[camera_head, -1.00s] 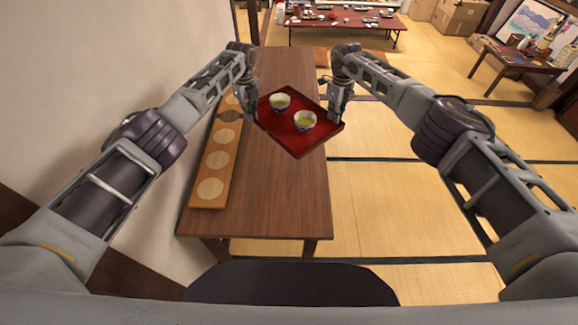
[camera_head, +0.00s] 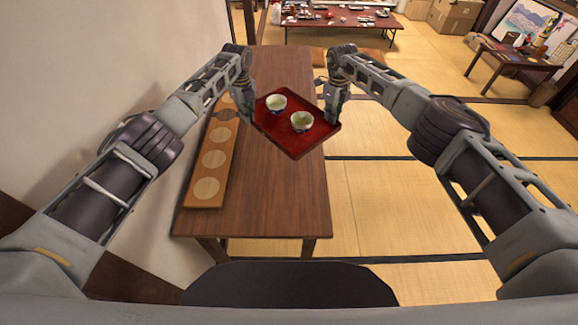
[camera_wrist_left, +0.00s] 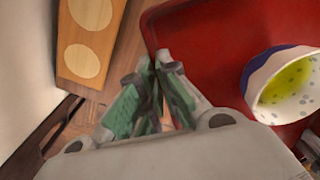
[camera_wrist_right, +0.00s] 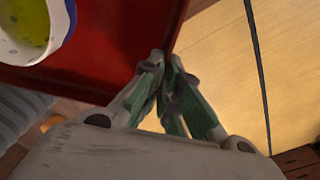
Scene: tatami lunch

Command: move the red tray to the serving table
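The red tray (camera_head: 295,144) is held between my two grippers, over the right edge of the long brown table (camera_head: 265,205). Two white and blue cups of green tea, a left cup (camera_head: 277,103) and a right cup (camera_head: 302,122), stand upright on it. My left gripper (camera_head: 252,116) is shut on the tray's left corner; its fingers (camera_wrist_left: 157,68) meet at the rim in the left wrist view. My right gripper (camera_head: 333,112) is shut on the right corner, its fingers (camera_wrist_right: 165,62) also at the rim. The fingertips' contact is partly hidden.
A wooden board with round pale mats (camera_head: 207,188) lies along the brown table's left side, by the wall. A low reddish table (camera_head: 335,32) with dishes stands at the back. A dark side table (camera_head: 513,58) holds items at back right. Tatami floor (camera_head: 380,190) on the right is clear.

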